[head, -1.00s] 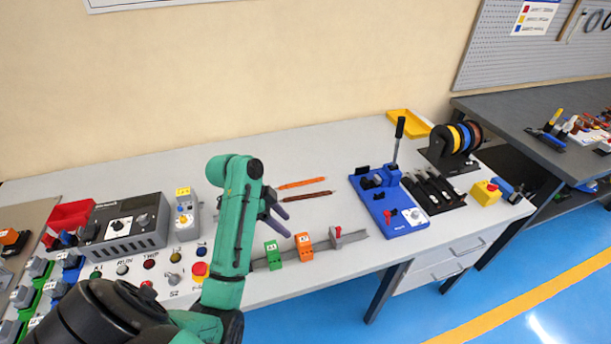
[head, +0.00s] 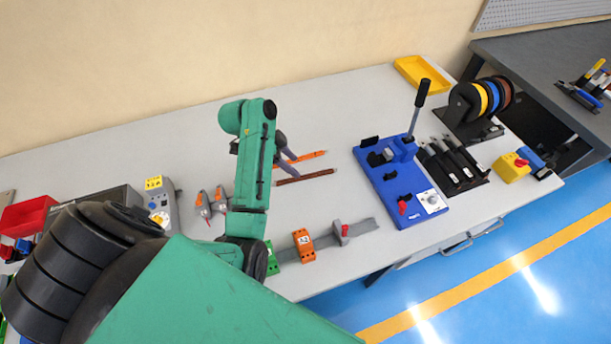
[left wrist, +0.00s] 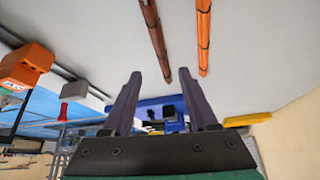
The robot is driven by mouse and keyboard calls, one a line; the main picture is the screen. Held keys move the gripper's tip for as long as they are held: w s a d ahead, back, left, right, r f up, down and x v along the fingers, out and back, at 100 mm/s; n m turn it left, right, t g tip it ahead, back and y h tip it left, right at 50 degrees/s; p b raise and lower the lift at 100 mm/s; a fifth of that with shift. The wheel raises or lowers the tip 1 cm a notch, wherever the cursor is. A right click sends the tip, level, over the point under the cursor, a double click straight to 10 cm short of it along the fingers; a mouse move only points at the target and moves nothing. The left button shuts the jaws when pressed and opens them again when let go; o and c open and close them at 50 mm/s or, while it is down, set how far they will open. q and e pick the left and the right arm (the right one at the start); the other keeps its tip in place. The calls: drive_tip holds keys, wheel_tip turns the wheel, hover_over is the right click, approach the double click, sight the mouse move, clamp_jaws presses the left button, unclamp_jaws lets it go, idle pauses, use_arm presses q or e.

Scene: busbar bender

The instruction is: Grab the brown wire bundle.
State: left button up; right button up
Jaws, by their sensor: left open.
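The brown wire bundle (head: 306,177) lies on the grey table, thin and straight, just in front of an orange wire bundle (head: 305,156). In the left wrist view, the brown bundle (left wrist: 156,40) runs above the gap between the open fingers (left wrist: 159,75). The orange bundle (left wrist: 203,38) is to its right, near the right fingertip. Neither bundle is gripped. My right gripper is not in view.
A blue bender (head: 395,180) with an upright lever stands right of the bundles. In front are a rail with an orange block (head: 303,245) and a grey clamp (head: 341,231). Wire spools (head: 480,98) and a yellow tray (head: 423,73) are farther right. The table behind the bundles is clear.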

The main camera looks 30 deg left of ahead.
sight(305, 175)
use_arm(q)
drive_tip(key=x, duration=0.2)
drive_tip(key=p+x, duration=0.1)
drive_tip(key=x, duration=0.2)
drive_tip(key=shift+w+a+f, duration=0.1)
drive_tip(key=shift+f, duration=0.25)
drive_tip(key=shift+d+f, duration=0.2)
drive_tip(key=shift+w, duration=0.1)
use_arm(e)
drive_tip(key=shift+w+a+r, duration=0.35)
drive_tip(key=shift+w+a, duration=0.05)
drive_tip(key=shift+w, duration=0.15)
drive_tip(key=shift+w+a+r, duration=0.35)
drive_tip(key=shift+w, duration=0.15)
use_arm(q)
drive_tip(key=shift+a, duration=0.1)
clamp_jaws()
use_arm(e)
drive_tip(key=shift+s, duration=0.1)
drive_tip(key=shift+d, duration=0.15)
